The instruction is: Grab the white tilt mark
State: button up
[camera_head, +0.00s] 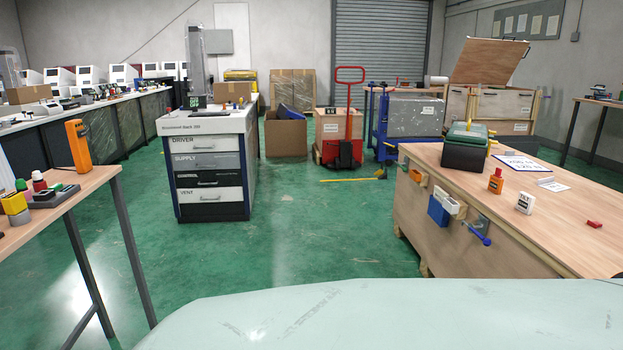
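A small white block-like piece with a dark marking on its front (524,203) stands upright on the wooden top of the large crate (570,215) at the right. It looks like the white tilt mark, but its marking is too small to read. An orange-red piece of similar size (496,181) stands behind it to the left. My gripper is not in view, so whether it is open or shut does not show.
A green-lidded dark box (465,147), white cards (553,184) and a small red piece (594,224) lie on the crate top. A drawer cabinet (210,165) stands left of centre. A wooden table (60,203) is at left.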

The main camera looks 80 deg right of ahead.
aim_at(524, 202)
jog(key=z, duration=3.9)
jog(key=i, duration=0.95)
jog(key=i+l, duration=0.1)
jog(key=i, duration=0.9)
jog(key=j+u, duration=0.05)
